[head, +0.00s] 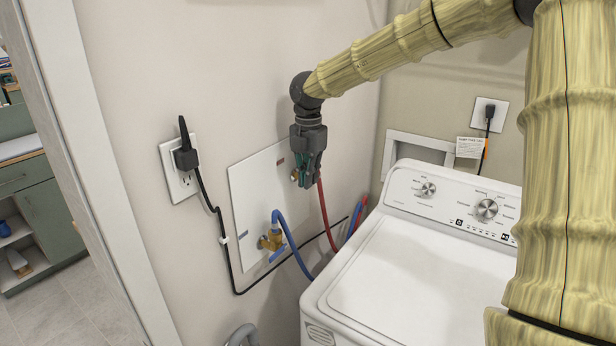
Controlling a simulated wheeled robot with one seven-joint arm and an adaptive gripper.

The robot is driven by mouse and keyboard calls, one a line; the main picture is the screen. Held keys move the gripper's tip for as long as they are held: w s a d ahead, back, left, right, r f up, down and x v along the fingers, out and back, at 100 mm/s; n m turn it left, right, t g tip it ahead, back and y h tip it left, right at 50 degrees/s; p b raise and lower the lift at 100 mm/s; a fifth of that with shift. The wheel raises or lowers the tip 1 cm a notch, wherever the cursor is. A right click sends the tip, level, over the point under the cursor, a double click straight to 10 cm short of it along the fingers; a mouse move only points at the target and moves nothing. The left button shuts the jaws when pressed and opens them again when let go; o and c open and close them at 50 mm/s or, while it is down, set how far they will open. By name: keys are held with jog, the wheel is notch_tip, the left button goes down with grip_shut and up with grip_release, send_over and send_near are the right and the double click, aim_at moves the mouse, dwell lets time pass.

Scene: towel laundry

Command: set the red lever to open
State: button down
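My gripper (307,184) points down in front of the white wall panel (245,200), over the hot-water valve. Only a bit of that valve's brass (294,176) shows at the left of the fingers. The red lever is hidden behind my gripper, so I cannot tell how it is set or whether I touch it. A red hose (325,215) runs down from below the fingers. I cannot see whether the fingers are open or shut.
A brass valve (270,241) with a blue lever (278,254) and blue hose (293,250) sits lower left. A white washer (410,285) stands at right. A plugged outlet (176,187) with a black cord (212,205) is at left.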

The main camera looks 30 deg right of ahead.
jog(key=shift+f+b, duration=0.2)
jog(key=shift+b, duration=0.15)
jog(key=shift+a+f+h+b, duration=0.1)
jog(key=shift+f+h+b, duration=0.15)
jog(key=shift+h+b, duration=0.4)
jog(key=h+b, duration=0.1)
jog(key=b, duration=0.1)
jog(key=f+t+h+b, duration=0.1)
jog(key=b, duration=0.2)
jog(key=shift+s+a+f+t+h, duration=0.1)
jog(key=shift+f+t+h, duration=0.15)
jog(key=shift+f+t, duration=0.05)
jog(key=f+t+h+b, duration=0.1)
jog(key=h+b, duration=0.2)
jog(key=b, duration=0.7)
jog(key=d+f+t+h+b, duration=0.1)
jog(key=h+b, duration=0.3)
jog(key=b, duration=0.5)
jog(key=w+d+f+t+h+b, duration=0.1)
jog(key=f+t+h+b, duration=0.1)
jog(key=b, duration=0.8)
jog(key=shift+d+f+h+b, duration=0.1)
jog(key=shift+f+h+b, duration=0.3)
jog(key=shift+h, duration=0.5)
jog(key=shift+d+t+h+b, duration=0.15)
jog(key=shift+t+h+b, duration=0.2)
jog(key=shift+b, duration=0.25)
